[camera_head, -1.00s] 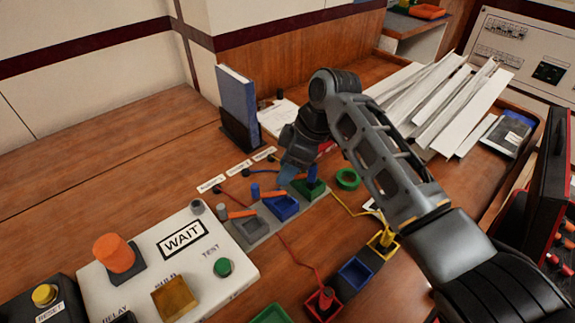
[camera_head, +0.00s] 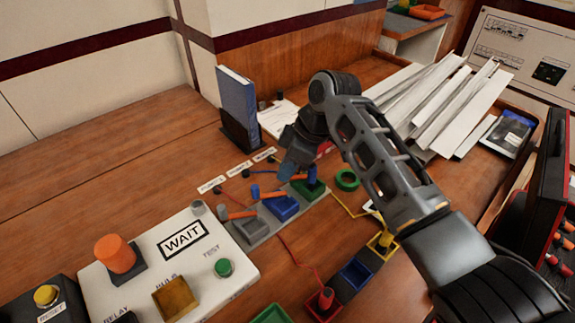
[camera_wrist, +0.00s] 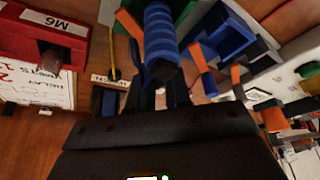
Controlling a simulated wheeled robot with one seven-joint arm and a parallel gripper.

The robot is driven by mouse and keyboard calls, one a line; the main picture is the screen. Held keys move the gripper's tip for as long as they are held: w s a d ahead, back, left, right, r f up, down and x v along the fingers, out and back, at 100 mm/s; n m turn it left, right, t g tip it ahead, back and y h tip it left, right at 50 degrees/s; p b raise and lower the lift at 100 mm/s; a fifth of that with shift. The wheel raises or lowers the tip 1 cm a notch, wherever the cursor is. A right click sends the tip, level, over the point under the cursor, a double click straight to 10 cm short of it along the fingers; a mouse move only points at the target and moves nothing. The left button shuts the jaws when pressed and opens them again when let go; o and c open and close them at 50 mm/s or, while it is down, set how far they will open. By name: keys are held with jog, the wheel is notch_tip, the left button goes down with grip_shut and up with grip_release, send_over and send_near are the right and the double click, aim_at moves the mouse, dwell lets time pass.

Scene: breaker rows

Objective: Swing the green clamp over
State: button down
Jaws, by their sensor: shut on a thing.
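The green clamp (camera_head: 309,191) is a green block at the far right end of a short row, behind the blue and grey clamps. In the wrist view its green body (camera_wrist: 183,12) shows at the top, with an orange lever (camera_wrist: 130,24) beside a ribbed blue handle (camera_wrist: 160,32). My gripper (camera_head: 286,172) is low at the left side of the green clamp. In the wrist view my gripper (camera_wrist: 161,88) is shut on the ribbed blue handle. The arm and fingers hide part of the handle in the head view.
The blue clamp (camera_head: 281,208) and grey clamp (camera_head: 250,230) stand close by with their own orange levers. Red and yellow wires run to a row of coloured sockets (camera_head: 354,273) in front. A green ring (camera_head: 347,179) lies to the right. A blue binder (camera_head: 238,108) stands behind.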

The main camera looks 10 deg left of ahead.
aim_at(296, 177)
jog(key=m+p, duration=0.1)
jog(key=m+t+p, duration=0.1)
jog(key=shift+w+a+r+m, duration=0.15)
jog(key=shift+w+r+m, duration=0.05)
jog(key=shift+w+m, duration=0.1)
jog(key=m+p, duration=0.1)
jog(key=w+m+t+p, duration=0.1)
jog(key=m+p, duration=0.1)
jog(key=shift+m+h, duration=0.3)
jog(key=shift+h, duration=0.1)
jog(key=m+p, duration=0.1)
jog(key=w+m+t, duration=0.1)
jog(key=m, duration=0.1)
jog(key=m+t+h+p, duration=0.1)
jog(key=m, duration=0.1)
jog(key=shift+w+d+f+p, duration=0.15)
jog(key=shift+w+d+p, duration=0.1)
jog(key=shift+p, duration=0.05)
jog(key=shift+m, duration=0.3)
jog(key=c, duration=1.1)
grip_release()
jog(key=shift+o, duration=0.2)
jog(key=v, duration=0.7)
jog(key=shift+r, duration=0.35)
